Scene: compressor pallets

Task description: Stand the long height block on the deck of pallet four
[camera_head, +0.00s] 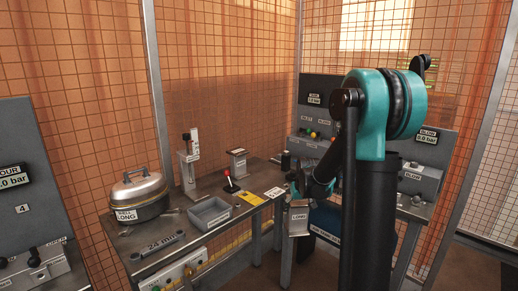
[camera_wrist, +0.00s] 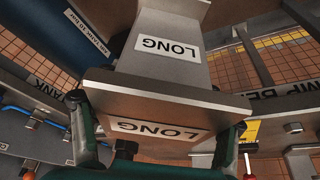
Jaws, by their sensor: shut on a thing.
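The long height block (camera_head: 298,218) is a grey metal piece with a white LONG label, hanging in the air in front of the workbench in the head view. In the wrist view the block (camera_wrist: 165,92) fills the middle, with a wide flange, a narrower stem and two LONG labels. My gripper (camera_head: 297,198) is shut on it, with fingers on both sides of the flange in the wrist view (camera_wrist: 157,150). Pallet four's grey panel (camera_head: 25,180), marked 4 and FOUR, is at the left edge. Its lower deck (camera_head: 40,265) is partly cut off by the frame.
Other panels (camera_head: 320,110) with gauges stand behind my arm. Mesh fencing encloses the area.

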